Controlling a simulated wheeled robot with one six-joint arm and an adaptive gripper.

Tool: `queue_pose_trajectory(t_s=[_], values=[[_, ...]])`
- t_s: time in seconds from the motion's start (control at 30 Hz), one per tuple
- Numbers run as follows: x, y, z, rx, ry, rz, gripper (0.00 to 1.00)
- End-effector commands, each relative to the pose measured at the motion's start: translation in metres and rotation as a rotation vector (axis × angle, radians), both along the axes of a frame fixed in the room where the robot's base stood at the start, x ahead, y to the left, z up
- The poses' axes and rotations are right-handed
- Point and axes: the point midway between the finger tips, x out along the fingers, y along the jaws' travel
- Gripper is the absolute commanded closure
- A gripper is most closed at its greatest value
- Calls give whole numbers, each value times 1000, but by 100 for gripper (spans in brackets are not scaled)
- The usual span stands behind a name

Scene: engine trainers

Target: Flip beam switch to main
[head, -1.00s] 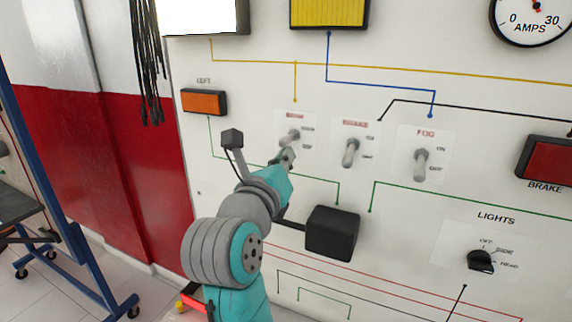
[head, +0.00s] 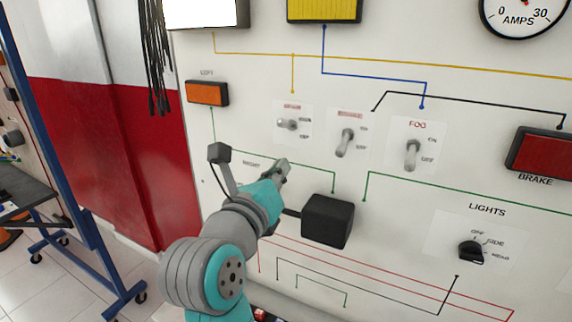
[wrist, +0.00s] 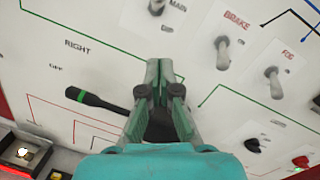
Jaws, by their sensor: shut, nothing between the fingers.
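The beam switch (head: 288,124) is the leftmost of three toggles on the white panel, with small labels at its right. Its lever looks nearly level in the head view, not hanging down like the other two. In the wrist view the switch (wrist: 156,6) is cut by the top edge, beside the word MAIN. My gripper (head: 284,166) is shut and empty, below the beam switch and apart from it. Its fingers (wrist: 165,66) point up the panel in the wrist view.
The brake toggle (head: 346,141) and fog toggle (head: 412,154) stand to the right, levers down. A black box (head: 328,221) sticks out right of my wrist. The wrist view shows a black lever (wrist: 95,98) marked RIGHT. An orange lamp (head: 207,93) is at upper left.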

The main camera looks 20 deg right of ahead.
Motion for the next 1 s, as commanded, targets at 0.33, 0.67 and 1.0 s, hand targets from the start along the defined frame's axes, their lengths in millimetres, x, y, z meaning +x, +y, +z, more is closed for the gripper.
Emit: queue_pose_trajectory(t_s=[0.33, 0.67, 1.0], values=[[-40, 33, 14, 1, 0, 3, 100], [-49, 39, 17, 1, 1, 0, 100], [-52, 30, 7, -33, 7, -35, 100]])
